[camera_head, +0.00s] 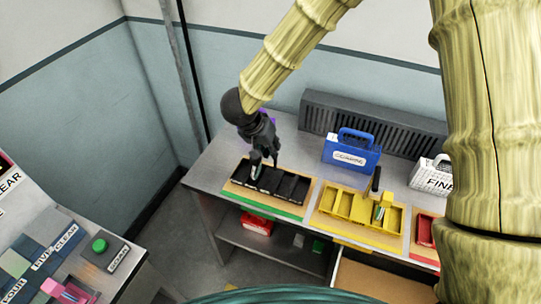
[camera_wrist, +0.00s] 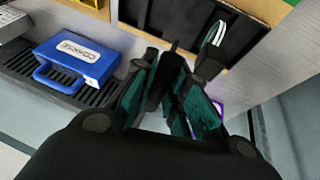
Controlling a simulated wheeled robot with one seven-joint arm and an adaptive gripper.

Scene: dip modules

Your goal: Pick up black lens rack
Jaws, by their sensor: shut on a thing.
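The black lens rack (camera_head: 290,187) is a long, low rack with several compartments on a green-edged board at the left of the bench. Part of it shows at the top of the wrist view (camera_wrist: 189,28), with a pale and green piece standing in one compartment. My gripper (camera_head: 265,160) points down over the rack's left half. In the wrist view my gripper (camera_wrist: 168,78) has its dark green fingers closed around a black upright handle, which appears to belong to the rack. The fingers hide much of the handle. I see no clear gap between rack and board.
A yellow rack (camera_head: 345,204) with a black handle stands just right. A blue case (camera_head: 352,152) marked COARSE and a white case (camera_head: 430,178) marked FINE stand behind, before a dark ribbed panel (camera_head: 400,150). A red rack (camera_head: 425,231) is partly hidden. A side table (camera_head: 125,268) is lower left.

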